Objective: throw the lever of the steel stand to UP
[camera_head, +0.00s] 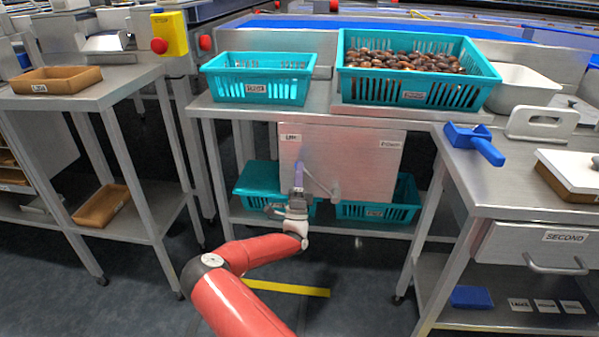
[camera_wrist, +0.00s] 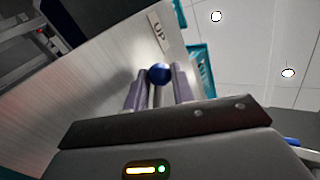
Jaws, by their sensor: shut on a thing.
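The steel stand (camera_head: 350,150) has a flat steel front panel below the middle table's top. It carries an "UP" label at its upper left and a second label at its upper right that is too small to read surely. The lever (camera_head: 322,181) runs from a pivot at the panel's lower right towards my gripper (camera_head: 298,172), leaning up and left. In the wrist view the lever's blue ball knob (camera_wrist: 159,73) sits between the two purple-grey fingers of my gripper (camera_wrist: 158,88), which are shut on it. The "UP" label (camera_wrist: 159,32) shows just beyond the knob.
Above the panel stand an empty teal crate (camera_head: 258,97) and a teal crate of dates (camera_head: 420,97). More teal crates (camera_head: 376,213) sit on the shelf beside and behind the panel. A side table (camera_head: 130,88) stands left, a drawer unit (camera_head: 530,247) right. Floor in front is open.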

